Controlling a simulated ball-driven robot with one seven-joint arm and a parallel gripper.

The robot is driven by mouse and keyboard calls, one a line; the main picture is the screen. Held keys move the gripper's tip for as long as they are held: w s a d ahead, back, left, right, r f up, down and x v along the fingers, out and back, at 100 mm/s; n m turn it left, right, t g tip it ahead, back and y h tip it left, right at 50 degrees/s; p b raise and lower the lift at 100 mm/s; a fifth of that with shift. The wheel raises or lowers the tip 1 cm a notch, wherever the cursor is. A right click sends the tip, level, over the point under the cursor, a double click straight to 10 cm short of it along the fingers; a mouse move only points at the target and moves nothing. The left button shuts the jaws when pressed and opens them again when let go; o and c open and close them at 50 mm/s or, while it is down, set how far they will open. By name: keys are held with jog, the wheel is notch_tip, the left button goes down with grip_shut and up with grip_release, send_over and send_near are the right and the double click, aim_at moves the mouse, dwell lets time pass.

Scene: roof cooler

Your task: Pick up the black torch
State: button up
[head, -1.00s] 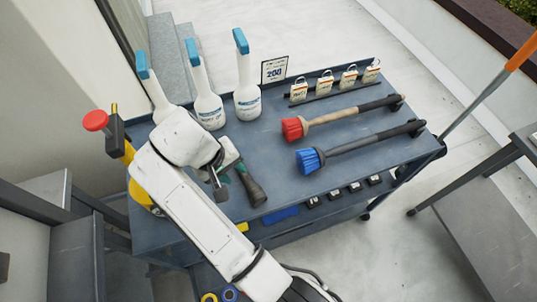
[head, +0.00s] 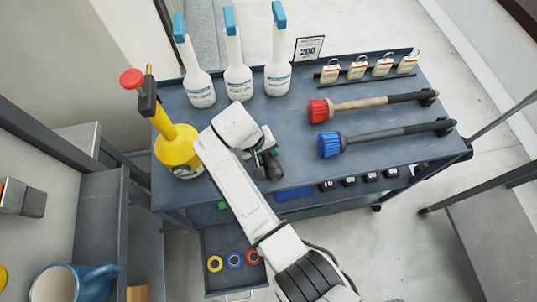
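The black torch (head: 273,166) lies on the top of the blue-grey trolley (head: 300,150), near its front edge. Its wide dark end shows in the head view; the rest is mostly hidden by my arm's end. My gripper (head: 261,163) is at the torch, just left of its wide end and overlapping it in the picture. The fingers are small and partly covered by my white wrist, so I cannot tell whether they are open or shut on the torch.
Spray bottles (head: 237,75) stand behind. A yellow pump sprayer (head: 178,148) is left of my arm. Tagged padlocks (head: 357,68) hang at the back. A blue mug (head: 75,283) is lower left.

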jog(key=shift+c, duration=0.2)
grip_shut()
jog(key=shift+r, duration=0.2)
